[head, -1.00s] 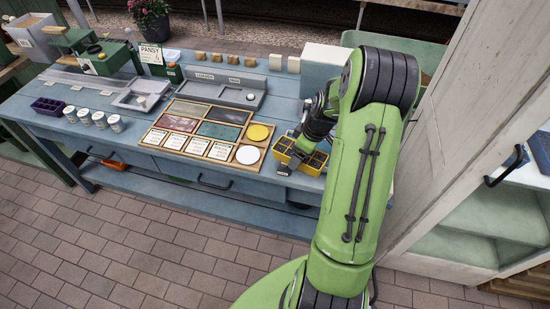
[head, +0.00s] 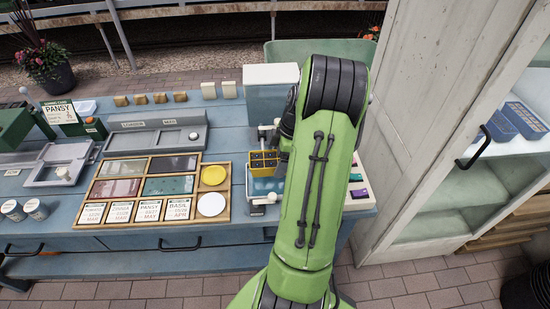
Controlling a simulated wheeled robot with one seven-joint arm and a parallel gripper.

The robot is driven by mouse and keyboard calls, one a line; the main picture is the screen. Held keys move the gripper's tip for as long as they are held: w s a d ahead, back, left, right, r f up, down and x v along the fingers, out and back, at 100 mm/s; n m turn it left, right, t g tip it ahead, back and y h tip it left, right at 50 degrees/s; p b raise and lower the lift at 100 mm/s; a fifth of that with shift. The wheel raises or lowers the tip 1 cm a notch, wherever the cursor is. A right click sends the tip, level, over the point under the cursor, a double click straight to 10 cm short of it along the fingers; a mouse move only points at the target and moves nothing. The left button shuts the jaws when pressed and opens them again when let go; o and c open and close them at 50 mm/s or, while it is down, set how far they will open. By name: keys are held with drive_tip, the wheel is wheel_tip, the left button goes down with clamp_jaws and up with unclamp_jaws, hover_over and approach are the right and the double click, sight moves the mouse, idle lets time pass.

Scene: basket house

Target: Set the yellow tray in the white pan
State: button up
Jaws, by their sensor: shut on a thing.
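The small yellow tray (head: 263,168) has dark compartments and is partly covered by my green arm. It sits right of the wooden board, level with its far part. My gripper (head: 284,149) is mostly hidden behind the arm, at the tray's right side, and is shut on the tray. Whether the tray touches anything below cannot be told. Pale pieces with rounded ends show beyond the tray (head: 266,131) and in front of it (head: 262,203). A flat white round piece (head: 211,205) lies on the board; I cannot tell whether it is the white pan.
The wooden board (head: 228,190) holds colored panels, seed cards and a yellow disc (head: 213,175). A white box (head: 271,88) stands behind the tray. A grey labelled rack (head: 155,138) is at the back. A white cabinet (head: 420,120) is close on the right.

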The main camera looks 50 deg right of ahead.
drive_tip(key=shift+s+f+b, duration=0.1)
drive_tip(key=shift+f+b, duration=2.35)
drive_tip(key=shift+f, duration=1.05)
drive_tip(key=shift+f+b, duration=0.6)
drive_tip(key=shift+f, duration=0.1)
drive_tip(key=o, duration=1.2)
drive_tip(key=shift+o, duration=0.2)
drive_tip(key=shift+r+p, duration=3)
drive_tip(key=shift+r, duration=1.1)
